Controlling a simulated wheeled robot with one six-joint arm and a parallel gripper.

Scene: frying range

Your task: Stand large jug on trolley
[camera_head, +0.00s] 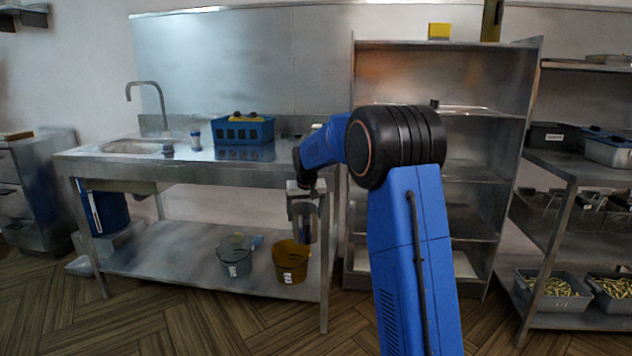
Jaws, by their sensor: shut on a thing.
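My gripper (306,187) is at the right end of the steel sink table, just below the level of its top. It is shut on a grey, metallic-looking vessel, which I take to be the large jug (304,222). The jug hangs roughly upright below the gripper, in the air in front of the table's lower shelf. The fingertips and the jug's upper part are small and hard to make out. I cannot pick out a trolley for certain in this view.
The steel sink table (200,177) carries a blue basket (243,131). Its lower shelf (175,250) holds a grey bucket (235,257) and a brown bucket (291,263). A tall steel shelf unit (470,210) stands behind my arm. A rack (560,165) with bins is right. Floor in front is clear.

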